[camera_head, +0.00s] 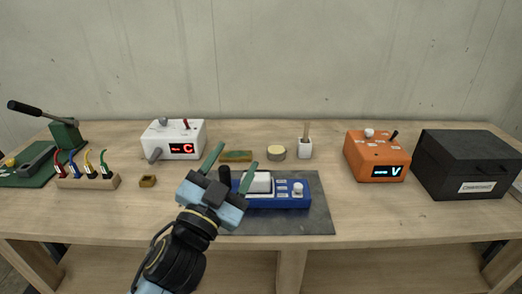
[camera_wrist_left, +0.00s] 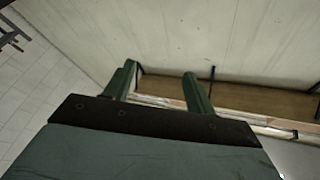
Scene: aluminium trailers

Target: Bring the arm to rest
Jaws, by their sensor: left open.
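My left gripper (camera_head: 231,166) is in the head view, in front of the blue device on the grey mat. Its two green fingers stand apart with nothing between them. In the left wrist view the same open fingers (camera_wrist_left: 162,85) show empty, with the wall and the bench edge beyond. The gripper hides part of the blue device's left end; I cannot tell its exact height above the bench. My right gripper is in neither view.
The wooden bench (camera_head: 350,215) holds a blue device (camera_head: 285,203) on a grey mat (camera_head: 318,220). Behind are a white box (camera_head: 160,137), an orange box (camera_head: 375,160) and a black case (camera_head: 465,165). A wooden rack (camera_head: 88,182) with coloured leads stands left.

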